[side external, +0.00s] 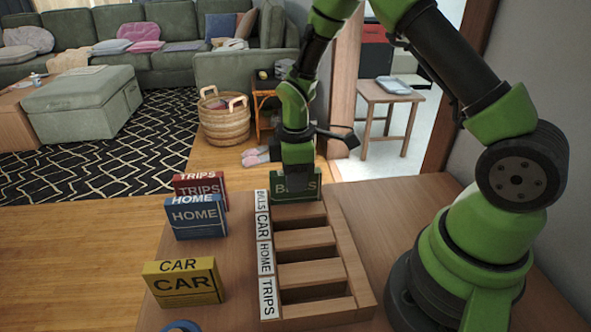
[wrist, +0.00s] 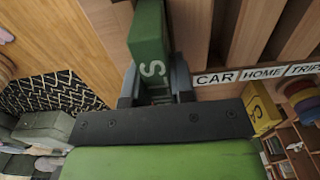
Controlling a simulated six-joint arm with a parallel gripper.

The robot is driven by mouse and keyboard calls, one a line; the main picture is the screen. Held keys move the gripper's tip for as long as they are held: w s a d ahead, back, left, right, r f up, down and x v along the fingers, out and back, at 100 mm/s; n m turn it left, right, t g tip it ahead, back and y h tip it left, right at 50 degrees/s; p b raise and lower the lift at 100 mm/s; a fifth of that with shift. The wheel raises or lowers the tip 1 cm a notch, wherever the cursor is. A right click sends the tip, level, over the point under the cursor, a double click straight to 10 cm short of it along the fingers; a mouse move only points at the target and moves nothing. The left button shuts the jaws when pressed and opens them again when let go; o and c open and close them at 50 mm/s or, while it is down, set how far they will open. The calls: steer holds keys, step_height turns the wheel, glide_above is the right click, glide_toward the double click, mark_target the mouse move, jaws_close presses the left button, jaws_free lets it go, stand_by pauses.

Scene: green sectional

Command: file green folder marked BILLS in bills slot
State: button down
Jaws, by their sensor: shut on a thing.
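The green BILLS folder (side external: 297,189) is upright at the far end of the wooden rack (side external: 349,250), with the word BILLS partly covered. My gripper (side external: 297,172) is above it and shut on it. In the wrist view the folder (wrist: 149,38) runs between the two fingers of my gripper (wrist: 155,88), and a white letter S shows. The folder is at the bills slot, beside the BILLS label (side external: 262,200). I cannot tell whether its lower edge is inside the slot or just above it.
The CAR, HOME and TRIPS slots look empty. Left of the rack stand a yellow CAR folder (side external: 183,282), a blue HOME folder (side external: 195,217) and a red TRIPS folder (side external: 200,186). A round blue thing (side external: 182,327) is at the front edge.

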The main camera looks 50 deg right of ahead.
steer(key=shift+f, duration=0.2)
steer(key=c, duration=0.9)
jaws_free()
step_height(320, 180, up, 10)
steer(key=shift+f, duration=0.1)
steer(key=s+a+r+m+t, duration=0.2)
steer(key=s+r+m, duration=0.2)
steer(key=s, duration=0.1)
steer(key=s+a+r+m+t+y, duration=0.1)
steer(key=s+a+r+m+t, duration=0.1)
steer(key=s+r+m, duration=0.2)
steer(key=s+a+r+m+t+y, duration=0.1)
steer(key=s+a+r+m+t, duration=0.1)
steer(key=s+r+m, duration=0.3)
steer(key=shift+s+a+r+t, duration=0.1)
steer(key=shift+s+r+t, duration=0.25)
steer(key=shift+s, duration=0.35)
steer(key=shift+s+a+r+t, duration=0.1)
steer(key=shift+s+r+t, duration=0.2)
steer(key=shift+s, duration=0.4)
